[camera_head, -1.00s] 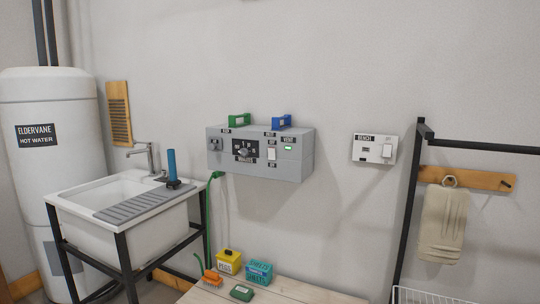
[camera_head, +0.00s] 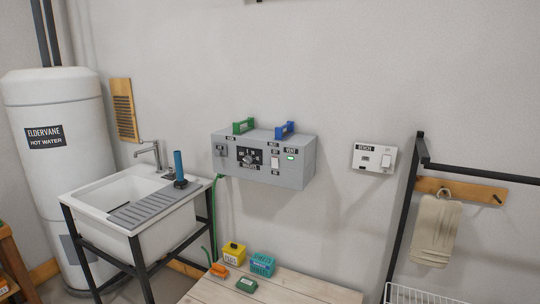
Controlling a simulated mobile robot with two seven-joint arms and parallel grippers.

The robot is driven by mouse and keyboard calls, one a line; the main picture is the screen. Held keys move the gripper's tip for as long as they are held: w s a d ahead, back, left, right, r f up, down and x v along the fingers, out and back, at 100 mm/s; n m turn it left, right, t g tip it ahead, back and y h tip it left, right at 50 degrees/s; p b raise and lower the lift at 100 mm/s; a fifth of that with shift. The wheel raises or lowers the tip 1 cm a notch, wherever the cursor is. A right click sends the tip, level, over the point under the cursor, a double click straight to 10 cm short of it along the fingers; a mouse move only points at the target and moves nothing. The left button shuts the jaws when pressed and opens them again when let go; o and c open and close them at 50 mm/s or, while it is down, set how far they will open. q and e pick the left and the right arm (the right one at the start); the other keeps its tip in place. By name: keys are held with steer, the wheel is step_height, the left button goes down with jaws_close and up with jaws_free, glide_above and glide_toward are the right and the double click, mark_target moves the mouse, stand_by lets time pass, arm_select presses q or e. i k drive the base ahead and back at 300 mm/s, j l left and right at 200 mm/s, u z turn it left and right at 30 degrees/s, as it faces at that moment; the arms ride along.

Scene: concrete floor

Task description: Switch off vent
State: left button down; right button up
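A grey control box (camera_head: 262,160) is fixed on the wall at the middle of the head view. Green and blue handled blocks rest on top of the box. Neither of my grippers shows in the head view.
A wooden table (camera_head: 290,290) stands below the box, with a yellow box (camera_head: 234,253), a teal box (camera_head: 262,264) and smaller items on it. A sink (camera_head: 128,198) stands left. A wall plate labelled BENCH (camera_head: 374,158) and a black frame (camera_head: 407,215) are right.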

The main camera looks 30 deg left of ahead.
mark_target(274, 160)
steer(key=i+u, duration=0.15)
steer(key=i, duration=1.05)
